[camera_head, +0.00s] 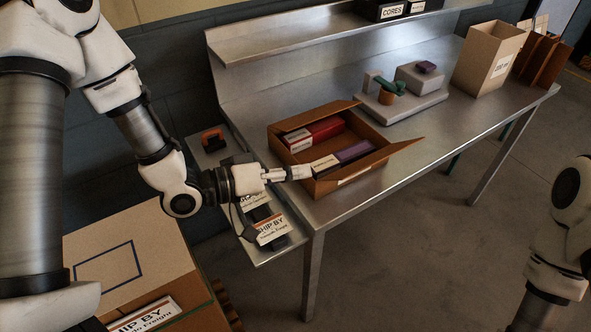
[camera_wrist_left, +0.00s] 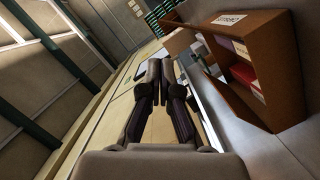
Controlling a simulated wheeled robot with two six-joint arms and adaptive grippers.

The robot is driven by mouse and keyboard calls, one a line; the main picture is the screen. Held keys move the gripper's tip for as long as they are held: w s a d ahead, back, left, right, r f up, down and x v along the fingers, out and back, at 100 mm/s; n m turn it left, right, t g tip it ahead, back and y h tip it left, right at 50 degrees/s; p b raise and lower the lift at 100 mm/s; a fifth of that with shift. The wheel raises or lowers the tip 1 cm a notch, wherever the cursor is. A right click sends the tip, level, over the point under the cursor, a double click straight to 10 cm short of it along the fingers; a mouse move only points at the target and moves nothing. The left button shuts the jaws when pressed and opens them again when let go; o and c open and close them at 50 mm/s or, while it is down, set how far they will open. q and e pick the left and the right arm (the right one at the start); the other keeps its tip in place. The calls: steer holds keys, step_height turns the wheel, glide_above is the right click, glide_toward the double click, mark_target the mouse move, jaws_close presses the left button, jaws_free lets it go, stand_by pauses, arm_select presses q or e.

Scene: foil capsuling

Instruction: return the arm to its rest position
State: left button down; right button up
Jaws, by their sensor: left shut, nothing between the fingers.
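My left arm comes in from the left in the head view, and its gripper (camera_head: 300,173) points right, in front of the near left corner of an open cardboard box. The gripper is shut and empty. It also shows in the left wrist view (camera_wrist_left: 160,72), its two dark fingers together, with the box to the right of them. My right arm shows only in part at the right edge of the head view, and its gripper is out of the picture.
The open box (camera_head: 345,178) on the steel table (camera_head: 410,150) holds red and purple packages. A small machine (camera_head: 400,107) and a tall box (camera_head: 487,60) stand farther right. A shelf (camera_head: 300,40) runs behind. A side shelf with "SHIP BY" cards (camera_head: 272,230) lies below the gripper, near a large carton (camera_head: 130,240).

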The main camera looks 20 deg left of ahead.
arm_select(q)
steer(key=shift+s+a, duration=0.15)
steer(key=s+f+n+g+y, duration=0.1)
steer(key=s+f+g+y, duration=0.3)
steer(key=f, duration=0.7)
steer(key=s+f+n+g+y, duration=0.1)
steer(key=s+f, duration=0.4)
steer(key=f, duration=0.6)
steer(key=s+a+f+m+g+y, duration=0.2)
steer(key=s+a+f+g+y, duration=0.3)
steer(key=s, duration=0.7)
steer(key=a+f+y, duration=0.2)
steer(key=a+f, duration=0.2)
steer(key=shift+s+a+f+g, duration=0.15)
steer(key=shift+a+f+g, duration=0.05)
steer(key=shift+f+g, duration=0.2)
